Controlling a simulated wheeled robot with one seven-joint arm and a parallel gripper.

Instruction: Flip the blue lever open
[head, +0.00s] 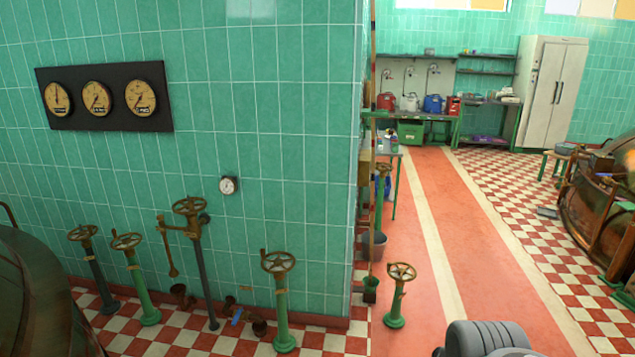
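A small blue lever (237,316) sits low by the wall on a rusty pipe fitting (259,326), near the checkered floor. It is small in the head view, and I cannot tell for sure whether it is open or shut. A grey rounded part of my arm shows at the bottom edge, right of the middle. No gripper fingers are in view, and nothing of mine is near the lever.
Green valve posts with brass handwheels (279,262) stand along the tiled wall, one (401,271) out on the red floor. A copper kettle (40,290) is at lower left, another (594,205) at right. The red aisle (440,220) is largely clear.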

